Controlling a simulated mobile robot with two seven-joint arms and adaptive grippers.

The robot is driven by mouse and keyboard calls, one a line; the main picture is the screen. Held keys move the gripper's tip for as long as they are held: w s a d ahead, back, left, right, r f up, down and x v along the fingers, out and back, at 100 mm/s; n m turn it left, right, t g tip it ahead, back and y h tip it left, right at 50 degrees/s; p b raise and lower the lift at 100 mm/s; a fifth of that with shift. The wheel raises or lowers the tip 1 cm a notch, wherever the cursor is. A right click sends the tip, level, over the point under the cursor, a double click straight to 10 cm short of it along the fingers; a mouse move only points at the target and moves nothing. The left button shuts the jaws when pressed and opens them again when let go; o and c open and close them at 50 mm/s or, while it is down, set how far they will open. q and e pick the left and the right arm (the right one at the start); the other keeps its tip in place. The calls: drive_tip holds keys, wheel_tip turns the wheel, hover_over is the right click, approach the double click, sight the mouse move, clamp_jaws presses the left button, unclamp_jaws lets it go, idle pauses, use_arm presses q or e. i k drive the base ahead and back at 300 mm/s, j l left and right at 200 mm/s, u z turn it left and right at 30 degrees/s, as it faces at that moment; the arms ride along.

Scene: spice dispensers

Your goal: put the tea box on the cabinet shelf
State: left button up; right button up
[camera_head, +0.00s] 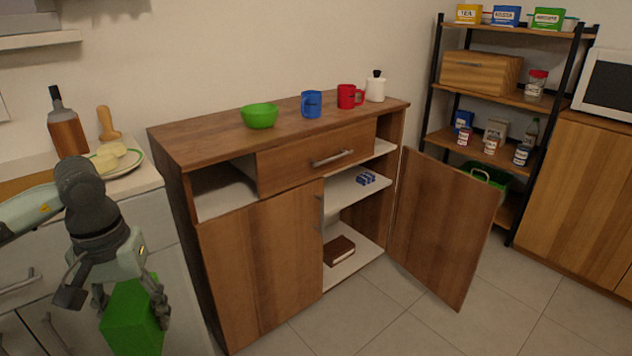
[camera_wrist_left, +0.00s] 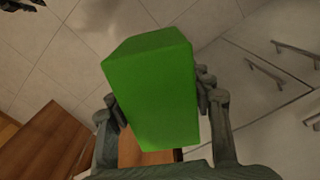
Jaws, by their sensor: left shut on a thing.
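My left gripper (camera_head: 131,304) is at the lower left, in front of the drawers and left of the cabinet. It is shut on a plain green box (camera_head: 134,325); no label shows on its visible faces. In the left wrist view the box (camera_wrist_left: 155,95) sits between the two fingers (camera_wrist_left: 160,98). The wooden cabinet (camera_head: 260,270) has its right door (camera_head: 445,225) swung open. Its middle shelf (camera_head: 345,200) holds a small blue item (camera_head: 366,178), and its bottom shelf (camera_head: 365,252) holds a brown book-like object (camera_head: 339,250). My right gripper is out of view.
A green bowl (camera_head: 259,116), blue mug (camera_head: 312,104), red mug (camera_head: 347,96) and white jar (camera_head: 375,88) stand on the cabinet. A rack (camera_head: 430,80) at the back right carries several boxes, including a yellow one (camera_head: 468,14) seemingly marked TEA. The open door blocks the cabinet's right side.

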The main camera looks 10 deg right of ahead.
sight(342, 195)
drive_tip(key=i+l+u, duration=0.2)
drive_tip(key=l+u, duration=0.55)
drive_tip(key=k+l+u, duration=0.1)
drive_tip(key=l+u, duration=0.3)
drive_tip(key=k+l+u, duration=0.2)
drive_tip(key=l+u, duration=0.25)
drive_tip(key=k+l+u, duration=0.2)
drive_tip(key=u, duration=0.3)
drive_tip(key=k+l+u, duration=0.25)
drive_tip(key=u, duration=0.2)
drive_tip(key=k+l+u, duration=0.1)
drive_tip(key=k+u, duration=0.25)
drive_tip(key=u, duration=0.15)
drive_tip(key=k+u, duration=0.3)
drive_tip(key=u, duration=0.15)
drive_tip(key=k+j+u, duration=0.15)
drive_tip(key=u, duration=0.35)
drive_tip(key=k+j, duration=0.05)
drive_tip(key=k, duration=0.05)
